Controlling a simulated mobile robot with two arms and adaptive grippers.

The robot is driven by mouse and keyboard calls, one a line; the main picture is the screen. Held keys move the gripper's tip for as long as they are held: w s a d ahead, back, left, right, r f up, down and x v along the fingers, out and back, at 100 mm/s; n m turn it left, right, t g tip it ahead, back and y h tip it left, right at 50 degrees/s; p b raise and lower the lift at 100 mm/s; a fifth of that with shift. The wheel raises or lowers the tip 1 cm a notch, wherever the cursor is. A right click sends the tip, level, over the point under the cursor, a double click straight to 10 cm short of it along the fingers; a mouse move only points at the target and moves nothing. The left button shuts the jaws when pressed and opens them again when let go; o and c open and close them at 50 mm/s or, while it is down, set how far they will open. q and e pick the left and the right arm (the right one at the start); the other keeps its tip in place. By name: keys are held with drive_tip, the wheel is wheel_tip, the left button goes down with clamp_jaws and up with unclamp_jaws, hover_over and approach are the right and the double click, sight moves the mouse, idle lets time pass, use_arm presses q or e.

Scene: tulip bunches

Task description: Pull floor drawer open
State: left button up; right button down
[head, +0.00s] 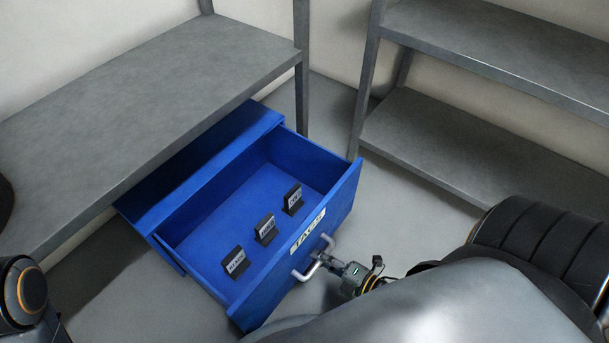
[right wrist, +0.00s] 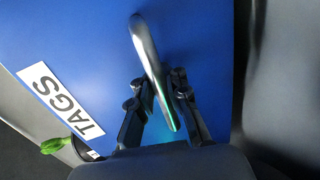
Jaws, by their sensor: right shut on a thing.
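The blue floor drawer (head: 283,267) sits under a grey shelf and is pulled out, its inside showing in the head view. A white label reading TAGS (head: 307,231) is on its front, and the front also fills much of the right wrist view (right wrist: 85,35). Its metal handle (head: 306,273) shows in the right wrist view (right wrist: 146,50) between my fingers. My right gripper (head: 336,264) is shut on the handle; its fingers (right wrist: 157,95) lie on either side of the bar. My left gripper is not in view; only a part of my left arm shows at the lower left.
Several small black tag holders with white labels, one of them a tag (head: 236,262), stand inside the drawer. The grey shelf (head: 150,90) overhangs the drawer's back. Another grey shelf unit (head: 450,145) stands at the right, with bare floor (head: 390,200) between.

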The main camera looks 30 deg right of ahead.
drive_tip(key=shift+v, duration=1.05)
drive_tip(key=c, duration=1.3)
unclamp_jaws()
drive_tip(key=shift+f, duration=0.1)
drive_tip(key=shift+c, duration=0.2)
drive_tip(key=v, duration=1.2)
drive_tip(key=shift+s+f, duration=0.1)
drive_tip(key=shift+s, duration=0.1)
